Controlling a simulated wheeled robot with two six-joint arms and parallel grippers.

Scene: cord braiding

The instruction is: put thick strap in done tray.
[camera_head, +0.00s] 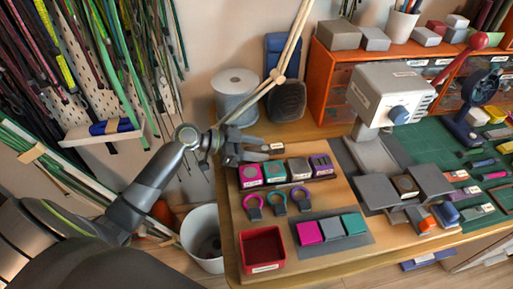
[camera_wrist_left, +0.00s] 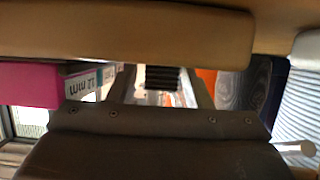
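No thick strap can be made out for certain. Many cords and straps (camera_head: 140,60) hang on the left wall, too crowded to tell one as the thick strap. A small open red tray (camera_head: 263,250) with a white label, too small to read, sits at the front left of the bench; it looks empty. My left gripper (camera_head: 262,150) is at the bench's back left, beside a row of labelled blocks. Its fingers look apart, with nothing seen held between them. The left wrist view shows a magenta block (camera_wrist_left: 35,85) beyond the gripper. My right gripper is not in view.
Rings (camera_head: 277,201) and coloured blocks on a grey mat (camera_head: 310,255) lie near the red tray. A grey press (camera_head: 385,95) with a red-knobbed lever stands right of the gripper. A white bin (camera_head: 203,225) stands left of the bench. Pale rods (camera_head: 290,50) rise behind the gripper.

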